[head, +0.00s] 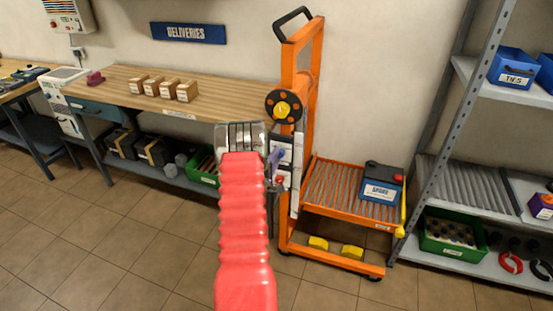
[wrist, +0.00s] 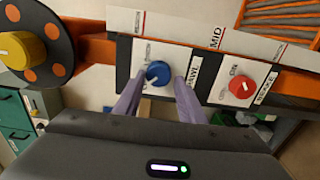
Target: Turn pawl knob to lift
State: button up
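The pawl knob (wrist: 158,74) is a round blue knob with a white mark pointing to the lower left, on a white plate labelled PAWL in the wrist view. The small lettering around it is too small to read. My gripper (wrist: 159,80) is open, with one purple finger on each side of the knob's lower part. A gap seems to show at both sides; I cannot tell if either finger touches it. In the head view my gripper (head: 276,157) is at the orange lift's control panel, and the pawl knob is hidden.
A red brake knob (wrist: 242,86) sits right of the pawl plate. A black handwheel with a yellow hub (head: 283,106) is above the panel. The orange lift's roller platform (head: 328,190) carries a blue battery (head: 381,186). A wooden workbench (head: 215,98) stands left, metal shelving (head: 435,150) right.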

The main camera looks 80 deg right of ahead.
jog(key=shift+o, duration=1.4)
jog(key=shift+s, duration=0.1)
jog(key=shift+a+r, duration=0.1)
jog(key=w+a, duration=0.1)
jog(key=a, duration=1.2)
jog(key=shift+w+a, duration=0.15)
jog(key=shift+a, duration=0.1)
